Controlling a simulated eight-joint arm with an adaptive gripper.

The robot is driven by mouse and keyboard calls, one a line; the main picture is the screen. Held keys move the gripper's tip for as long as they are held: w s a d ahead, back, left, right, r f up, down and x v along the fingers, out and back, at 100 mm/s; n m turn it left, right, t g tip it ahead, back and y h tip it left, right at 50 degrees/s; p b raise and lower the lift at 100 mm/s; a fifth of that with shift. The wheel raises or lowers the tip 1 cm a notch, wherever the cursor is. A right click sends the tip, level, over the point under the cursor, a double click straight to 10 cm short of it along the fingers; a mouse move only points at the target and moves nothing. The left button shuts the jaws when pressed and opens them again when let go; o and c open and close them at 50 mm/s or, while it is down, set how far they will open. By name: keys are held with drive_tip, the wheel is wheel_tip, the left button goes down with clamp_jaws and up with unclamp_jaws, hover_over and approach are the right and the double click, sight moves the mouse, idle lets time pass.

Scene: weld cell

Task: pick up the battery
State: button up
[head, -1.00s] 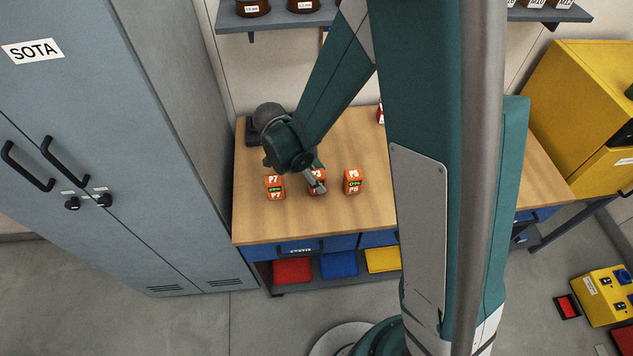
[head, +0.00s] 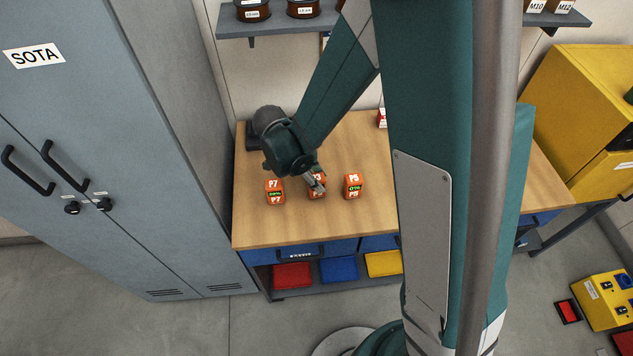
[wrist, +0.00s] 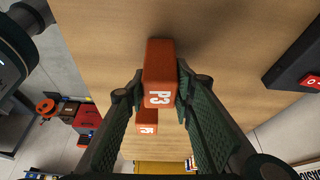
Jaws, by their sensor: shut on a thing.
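Three orange batteries are in a row on the wooden workbench in the head view: P7 (head: 275,193) on the left, P3 (head: 316,189) in the middle and P5 (head: 353,187) on the right. My gripper (head: 315,181) comes down over P3 and partly hides it. In the wrist view my gripper (wrist: 160,87) is shut on battery P3 (wrist: 160,65), with one finger on each side of it. Another orange battery (wrist: 148,126) shows partly behind P3, its label mostly hidden. I cannot tell whether P3 is touching the bench.
The workbench (head: 345,225) has free room in front of the batteries. P7 and P5 stand close on either side of my gripper. A grey locker (head: 110,150) marked SOTA is at the left. A shelf (head: 285,27) hangs above the bench. A yellow cabinet (head: 580,95) is at the right.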

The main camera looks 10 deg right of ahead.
drive_tip(key=shift+r, duration=4.75)
drive_tip(key=shift+f, duration=0.1)
drive_tip(key=shift+w+d+f+n+b, duration=0.35)
drive_tip(key=shift+w+f+n+b, duration=0.15)
drive_tip(key=shift+w+n, duration=0.15)
drive_tip(key=w+d+f+n+t+y+b, duration=0.1)
drive_tip(key=w+d+f+n+b, duration=0.1)
drive_tip(key=w+d+n+b, duration=0.1)
drive_tip(key=w+d+f+n+t+y+b, duration=0.1)
drive_tip(key=w+d+f+n+y+b, duration=0.1)
drive_tip(key=w+d+n, duration=0.3)
drive_tip(key=w+d+f+n+t+y+b, duration=0.1)
drive_tip(key=w+d+f+n+t+b, duration=0.1)
drive_tip(key=w+n, duration=0.5)
drive_tip(key=shift+w+d+f+b, duration=0.2)
drive_tip(key=shift+w+d+b, duration=0.2)
drive_tip(key=shift+w+d, duration=0.25)
drive_tip(key=shift+w+d+f+b, duration=0.2)
drive_tip(key=shift+w+d+b, duration=0.25)
drive_tip(key=shift+d, duration=0.3)
drive_tip(key=shift+w+d+n+y, duration=0.3)
drive_tip(key=shift+w+d+n, duration=0.05)
drive_tip(key=shift+d, duration=0.1)
drive_tip(key=shift+s+r, duration=0.1)
